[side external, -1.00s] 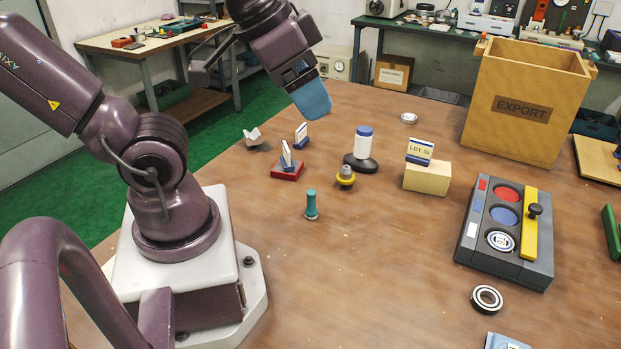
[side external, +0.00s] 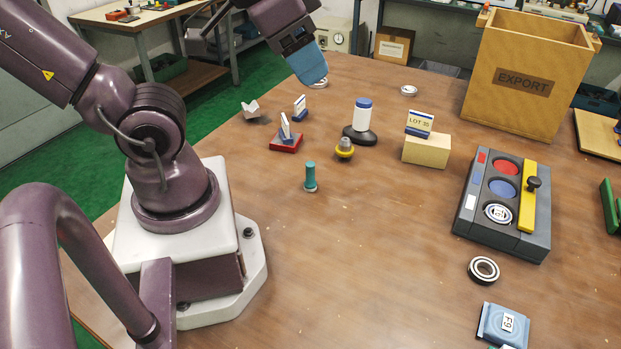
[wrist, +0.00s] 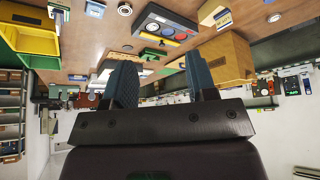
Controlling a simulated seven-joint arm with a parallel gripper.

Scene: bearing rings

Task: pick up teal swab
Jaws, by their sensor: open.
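The teal swab (side external: 310,177) stands upright on the brown table in the side view, right of my arm's base, with clear table around it. I cannot make it out in the wrist view. My gripper (side external: 308,66) is high in the side view, well beyond the swab and apart from it. Its blue fingers show apart in the wrist view (wrist: 161,80), with nothing between them, so it is open and empty.
A white bottle (side external: 362,116) stands on a black base farther back. Table in front of the swab is clear.

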